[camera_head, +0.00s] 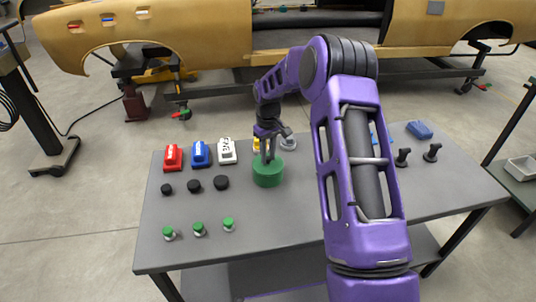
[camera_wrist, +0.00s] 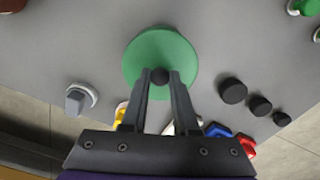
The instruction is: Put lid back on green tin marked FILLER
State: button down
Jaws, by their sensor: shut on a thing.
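The green tin (camera_head: 268,175) stands upright on the grey table, left of my purple arm. Its FILLER marking is not readable. My gripper (camera_head: 268,157) points down at the top of the tin. In the wrist view, my gripper (camera_wrist: 160,78) is shut on a small black knob (camera_wrist: 160,75) at the middle of a round green lid (camera_wrist: 150,50). The lid covers most of the tin from above. I cannot tell whether it rests on the tin or hangs just above it.
Red (camera_head: 173,157), blue (camera_head: 200,154) and white (camera_head: 227,151) blocks stand left of the tin. Black pucks (camera_head: 221,183) and small green-topped items (camera_head: 229,224) lie nearer. A silver-grey item (camera_head: 289,143) sits behind the tin. Black knobs (camera_head: 432,153) and a blue block (camera_head: 419,130) are right.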

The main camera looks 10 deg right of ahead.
jog(key=shift+f, duration=0.1)
dwell(0.7)
jog(key=c, duration=0.6)
grip_release()
jog(key=shift+o, duration=0.4)
jog(key=o, duration=0.4)
jog(key=shift+r+p, duration=2.35)
jog(key=shift+r, duration=1.2)
